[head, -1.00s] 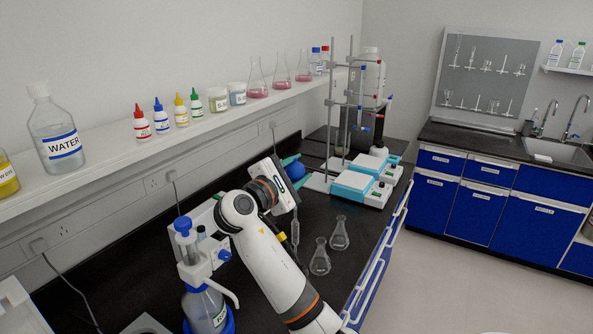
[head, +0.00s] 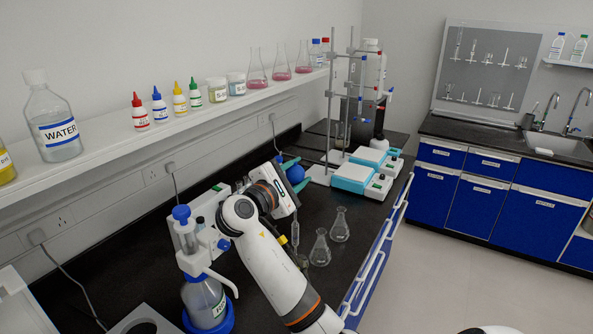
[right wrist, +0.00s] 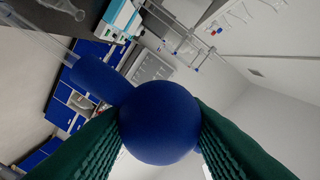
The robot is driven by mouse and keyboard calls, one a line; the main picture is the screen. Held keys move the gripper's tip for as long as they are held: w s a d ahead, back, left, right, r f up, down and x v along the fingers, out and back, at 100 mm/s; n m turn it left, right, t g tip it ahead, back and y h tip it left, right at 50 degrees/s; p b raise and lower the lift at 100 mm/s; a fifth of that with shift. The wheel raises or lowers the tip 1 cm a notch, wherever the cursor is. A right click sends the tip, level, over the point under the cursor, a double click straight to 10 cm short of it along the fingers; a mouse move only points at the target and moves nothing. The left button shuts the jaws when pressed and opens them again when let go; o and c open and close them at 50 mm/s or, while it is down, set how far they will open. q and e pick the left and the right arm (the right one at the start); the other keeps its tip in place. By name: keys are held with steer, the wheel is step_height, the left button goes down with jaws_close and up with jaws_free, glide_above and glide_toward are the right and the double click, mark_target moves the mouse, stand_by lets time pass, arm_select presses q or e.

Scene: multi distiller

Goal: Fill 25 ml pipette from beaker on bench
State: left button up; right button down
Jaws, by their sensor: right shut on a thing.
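My right gripper (head: 294,171) has green fingers shut on the round blue bulb (head: 297,174) of the pipette. In the right wrist view the bulb (right wrist: 160,122) sits between both fingers, and its blue neck leads to a clear glass tube (right wrist: 38,38) at upper left. In the head view the pipette's glass tube (head: 295,232) hangs roughly upright below the gripper. A small clear glass vessel (head: 303,261), perhaps the beaker, shows low beside my forearm and is partly hidden. I cannot tell whether the pipette tip is inside it. My left gripper is not in view.
Two conical flasks (head: 320,249) stand right of the pipette, near the bench's front edge. A blue-topped dispenser bottle (head: 205,300) stands at left. Stirrers (head: 355,176) and stands are behind. A shelf (head: 110,150) with bottles runs along the wall.

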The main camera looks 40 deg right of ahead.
steer(key=shift+f+b, duration=1.2)
steer(key=shift+f, duration=1.6)
steer(key=c, duration=1.4)
jaws_free()
steer(key=c, duration=2.7)
jaws_free()
steer(key=shift+o, duration=0.7)
steer(key=shift+o, duration=0.7)
